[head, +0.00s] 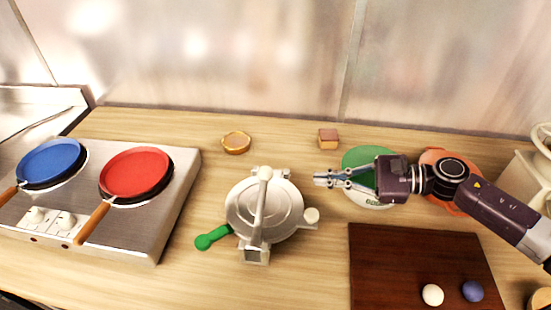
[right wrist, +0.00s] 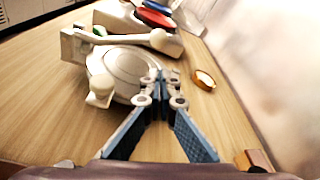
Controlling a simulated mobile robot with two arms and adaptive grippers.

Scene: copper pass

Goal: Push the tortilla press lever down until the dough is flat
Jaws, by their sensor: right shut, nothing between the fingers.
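The silver tortilla press (head: 285,205) stands mid-counter, its round plate facing up. Its pale lever (head: 261,205) runs across the plate from a front bracket to a rounded knob at the back. The press (right wrist: 125,70) and lever (right wrist: 125,39) also show in the right wrist view. No dough is visible; what is between the plates is hidden. My right gripper (head: 322,178) is shut and empty, to the right of the press and apart from the lever; its fingertips (right wrist: 160,85) also show in the right wrist view. My left gripper is not in view.
A green-handled tool (head: 212,237) lies at the press's left front. A stove (head: 165,220) with blue and red pans stands left. A dark board (head: 390,265) holds two balls. A small bowl (head: 236,142) and block (head: 328,138) sit behind.

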